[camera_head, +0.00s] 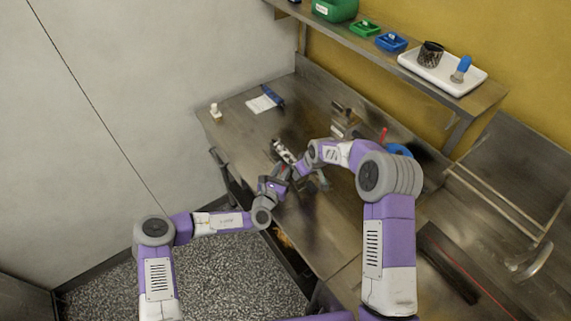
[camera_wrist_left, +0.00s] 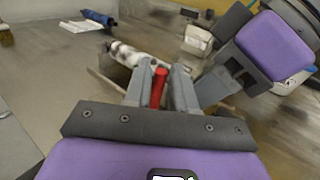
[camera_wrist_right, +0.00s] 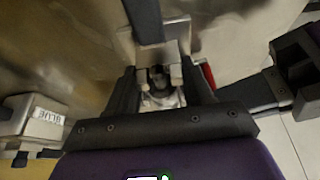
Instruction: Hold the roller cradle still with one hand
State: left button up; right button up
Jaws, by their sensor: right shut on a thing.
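The roller cradle (camera_wrist_left: 105,86) is on the steel bench, with a white, dark-speckled roller (camera_wrist_left: 130,55) lying in it; the roller also shows in the head view (camera_head: 283,151). My right gripper (camera_wrist_right: 160,85) is shut on a pale grey part of the cradle, largely hidden by the fingers. My left gripper (camera_wrist_left: 160,75) is at the cradle's near side, beside the right one. A red handle (camera_wrist_left: 158,88) stands between its fingers, which look apart; contact is unclear. The red handle also shows beside my right finger in the right wrist view (camera_wrist_right: 208,75).
A white cloth with a blue item (camera_head: 266,99) and a small white bottle (camera_head: 215,111) are at the bench's far left. A labelled pale box (camera_wrist_right: 35,115) is near the right gripper. The shelf (camera_head: 400,70) holds a white tray (camera_head: 425,67) and bins. Both arms are close together.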

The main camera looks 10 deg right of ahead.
pick_arm(q)
jog(key=shift+x, duration=1.45)
jog(key=shift+c, duration=0.5)
grip_shut()
